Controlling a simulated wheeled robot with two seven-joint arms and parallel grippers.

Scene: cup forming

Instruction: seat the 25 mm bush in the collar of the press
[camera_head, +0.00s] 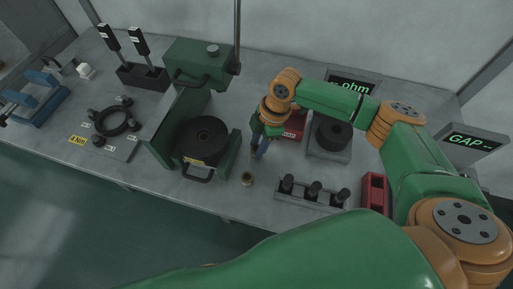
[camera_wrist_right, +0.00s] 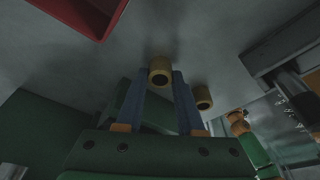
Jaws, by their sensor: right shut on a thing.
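My right gripper (camera_head: 258,154) has blue fingers and hangs over the table just right of the green press (camera_head: 197,52). In the right wrist view the right gripper (camera_wrist_right: 159,85) is shut on a brass-coloured bush (camera_wrist_right: 160,65) at its fingertips. A second brass-coloured bush (camera_wrist_right: 203,91) is beside it, apart from the fingers. In the head view one bush (camera_head: 246,180) stands on the table near the press. The sizes cannot be read. The press has a round black collar (camera_head: 203,130) with a central hole. My left gripper is not in view.
A rack with several black pegs (camera_head: 313,197) and a red bin (camera_head: 375,191) stand to the right. A black disc on a grey scale (camera_head: 333,137) is behind. A ring fixture (camera_head: 111,124) sits left. The table's front edge is close to the press.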

